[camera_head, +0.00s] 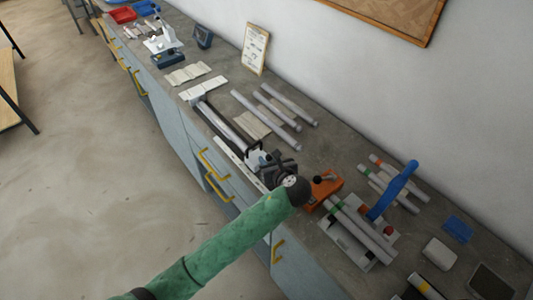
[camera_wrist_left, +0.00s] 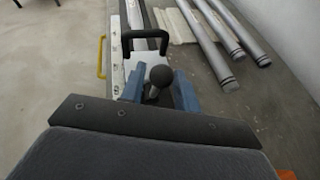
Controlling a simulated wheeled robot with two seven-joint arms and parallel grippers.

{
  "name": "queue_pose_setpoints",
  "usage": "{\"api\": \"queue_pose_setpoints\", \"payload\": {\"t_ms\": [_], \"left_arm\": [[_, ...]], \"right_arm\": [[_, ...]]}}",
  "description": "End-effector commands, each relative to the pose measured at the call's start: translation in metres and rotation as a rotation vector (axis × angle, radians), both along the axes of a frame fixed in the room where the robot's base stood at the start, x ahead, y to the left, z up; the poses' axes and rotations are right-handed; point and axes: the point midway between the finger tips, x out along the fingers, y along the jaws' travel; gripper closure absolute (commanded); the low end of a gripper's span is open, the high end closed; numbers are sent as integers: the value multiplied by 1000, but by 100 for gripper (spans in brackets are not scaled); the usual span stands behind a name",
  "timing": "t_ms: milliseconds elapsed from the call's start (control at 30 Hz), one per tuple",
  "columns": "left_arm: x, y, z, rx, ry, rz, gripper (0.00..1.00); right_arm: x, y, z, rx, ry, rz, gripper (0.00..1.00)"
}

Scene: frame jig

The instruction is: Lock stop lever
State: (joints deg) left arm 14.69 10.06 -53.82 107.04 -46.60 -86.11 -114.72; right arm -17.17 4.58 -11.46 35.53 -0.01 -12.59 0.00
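My left gripper (camera_head: 275,163) reaches down from the green arm to the near end of the long frame jig (camera_head: 228,143). In the left wrist view its two blue fingers (camera_wrist_left: 160,88) stand on either side of a black ball knob (camera_wrist_left: 161,75), which looks like the stop lever's. The knob nearly fills the gap. I cannot tell whether the fingers press on it. The lever's stem and base are mostly hidden by the fingers and gripper body. A black handle (camera_wrist_left: 145,38) arches just beyond the knob. My right gripper is in neither view.
An orange block with a black knob (camera_head: 325,187) and a blue-handled fixture (camera_head: 393,190) stand just right of the gripper. Loose grey tubes (camera_head: 266,112) lie behind the jig. The wall bounds the bench's back. Yellow-handled drawers line its front.

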Motion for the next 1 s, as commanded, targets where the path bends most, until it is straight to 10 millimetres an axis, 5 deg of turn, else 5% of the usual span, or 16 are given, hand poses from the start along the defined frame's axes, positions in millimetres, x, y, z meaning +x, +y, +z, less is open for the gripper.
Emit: {"api": "queue_pose_setpoints", "payload": {"t_ms": [200,567,733,1000], "left_arm": [[18,6,-8,1,2,-2,69],[22,8,-11,0,1,-1,69],[22,8,-11,0,1,-1,100],[21,9,-11,-10,-6,-1,100]], "right_arm": [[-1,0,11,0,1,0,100],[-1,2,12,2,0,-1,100],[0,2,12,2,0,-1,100],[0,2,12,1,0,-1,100]]}}
